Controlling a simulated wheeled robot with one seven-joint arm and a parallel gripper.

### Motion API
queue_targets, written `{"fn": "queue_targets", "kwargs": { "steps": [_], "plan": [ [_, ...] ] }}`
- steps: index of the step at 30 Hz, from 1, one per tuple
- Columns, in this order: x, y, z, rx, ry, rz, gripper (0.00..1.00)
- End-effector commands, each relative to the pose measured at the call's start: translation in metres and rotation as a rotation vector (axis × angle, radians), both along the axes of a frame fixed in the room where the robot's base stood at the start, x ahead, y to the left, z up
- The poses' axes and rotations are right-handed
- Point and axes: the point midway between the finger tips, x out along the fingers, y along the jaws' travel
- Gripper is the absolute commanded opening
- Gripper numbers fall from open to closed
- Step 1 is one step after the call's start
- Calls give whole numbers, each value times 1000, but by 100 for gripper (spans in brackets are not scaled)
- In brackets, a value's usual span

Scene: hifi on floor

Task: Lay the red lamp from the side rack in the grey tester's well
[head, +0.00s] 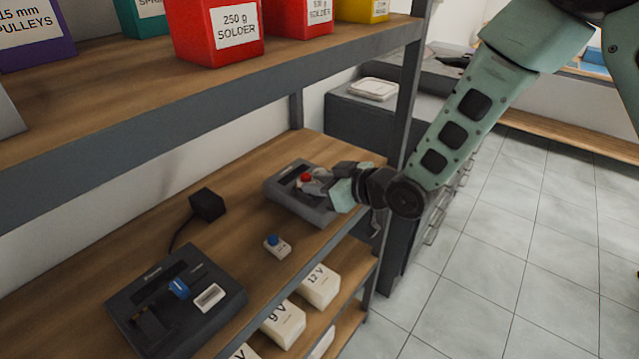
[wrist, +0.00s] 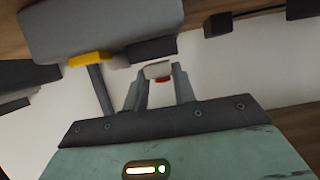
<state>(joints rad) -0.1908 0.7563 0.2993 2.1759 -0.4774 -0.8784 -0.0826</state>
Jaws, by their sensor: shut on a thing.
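The red lamp (head: 305,177) has a red cap; in the wrist view its white body and red part (wrist: 161,79) sit between my fingertips. My gripper (head: 318,184) is shut on the lamp, over a grey box-shaped unit (head: 287,194) at the shelf's far end. The fingers partly hide that unit's top. I cannot tell whether the lamp touches it. A darker grey device (head: 223,311) with a blue part and a white piece on top stands nearer on the same shelf. I cannot tell for sure which unit is the tester.
A black block (head: 207,204) with a cable is behind the nearer device. An upper shelf (head: 130,112) with coloured bins hangs above. A rack post (head: 401,100) stands beside my arm.

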Motion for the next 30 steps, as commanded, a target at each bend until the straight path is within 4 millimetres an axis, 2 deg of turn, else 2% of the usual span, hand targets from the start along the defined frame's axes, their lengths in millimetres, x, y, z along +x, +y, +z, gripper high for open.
{"fn": "queue_targets", "kwargs": {
  "steps": [30],
  "plan": [
    [0,0,-6,0,0,0,5]
  ]
}}
